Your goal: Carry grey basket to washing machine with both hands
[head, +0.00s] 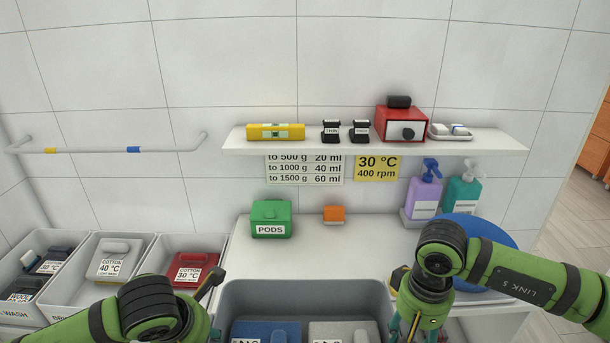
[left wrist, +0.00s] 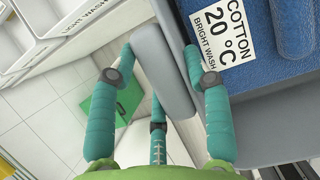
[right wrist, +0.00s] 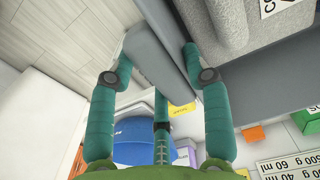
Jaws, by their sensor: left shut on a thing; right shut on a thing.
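The grey basket (head: 300,293) is at the bottom centre of the head view, in front of the white counter, its lower part cut off. It holds a blue laundry bundle (left wrist: 245,50) labelled "COTTON 20 °C BRIGHT WASH" and a light grey bundle (right wrist: 222,20). My left gripper (left wrist: 160,78) is shut on the basket's left side, its fingers either side of the grey rim (left wrist: 173,65). My right gripper (right wrist: 158,78) is shut on the right side, around the rim (right wrist: 158,55). In the head view, the left fingers are mostly hidden. No washing machine shows.
The white counter (head: 320,247) carries a green PODS box (head: 271,218), an orange block (head: 334,213), bottles (head: 424,197) and a blue round thing (head: 490,232). Sorting bins (head: 130,242) stand at left. A loaded shelf (head: 370,148) is above. Open floor (head: 575,190) shows at far right.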

